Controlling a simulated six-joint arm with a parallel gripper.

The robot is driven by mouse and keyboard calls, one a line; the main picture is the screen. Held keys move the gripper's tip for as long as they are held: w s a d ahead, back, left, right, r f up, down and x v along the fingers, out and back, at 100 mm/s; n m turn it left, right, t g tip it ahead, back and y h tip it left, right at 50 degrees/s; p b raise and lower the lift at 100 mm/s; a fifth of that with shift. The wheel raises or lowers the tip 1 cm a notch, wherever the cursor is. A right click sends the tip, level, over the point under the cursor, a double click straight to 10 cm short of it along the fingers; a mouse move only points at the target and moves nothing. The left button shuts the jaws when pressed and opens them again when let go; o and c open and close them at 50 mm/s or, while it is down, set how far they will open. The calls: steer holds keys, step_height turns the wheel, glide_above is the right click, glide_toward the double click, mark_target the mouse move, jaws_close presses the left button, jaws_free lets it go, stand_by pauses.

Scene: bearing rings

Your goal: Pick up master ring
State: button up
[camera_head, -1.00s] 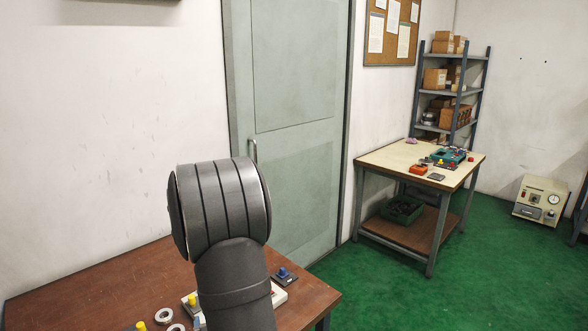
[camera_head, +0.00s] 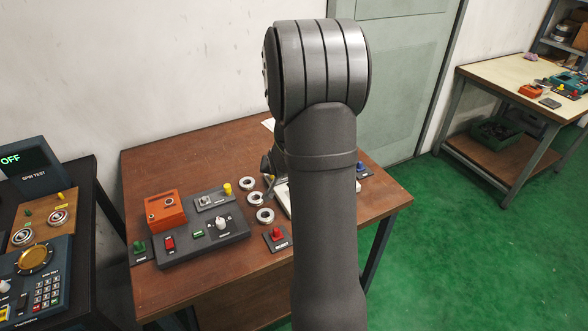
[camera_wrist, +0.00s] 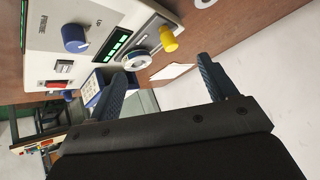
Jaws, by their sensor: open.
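In the wrist view a pale metal ring (camera_wrist: 136,60) sits on a white device (camera_wrist: 150,15), beside a yellow knob (camera_wrist: 169,40). I see no label marking it as the master ring. My gripper (camera_wrist: 166,70) is open, with its two dark fingers apart and nothing between them. The ring lies beyond the fingertips, nearer the left finger. In the head view several loose metal rings, one of them nearest the front (camera_head: 264,215), lie on the brown table (camera_head: 180,145). My arm hides most of the white device (camera_head: 284,197) there.
Left of the rings stand an orange block (camera_head: 164,210) and a dark control box (camera_head: 203,240). A red-button pad (camera_head: 276,238) is at the front. A spin test console (camera_head: 35,265) stands at far left. The table's back left is clear.

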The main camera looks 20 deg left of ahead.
steer(key=w+r+m+g+h, duration=0.3)
steer(key=w+r+m+h, duration=0.15)
steer(key=r, duration=0.55)
steer(key=shift+h, duration=0.25)
steer(key=x, duration=1.7)
steer(key=shift+s+a+f, duration=0.2)
steer(key=shift+s+a, duration=0.1)
steer(key=shift+a, duration=0.05)
steer(key=c, duration=1.2)
steer(key=shift+c, duration=0.2)
steer(key=shift+r, duration=0.1)
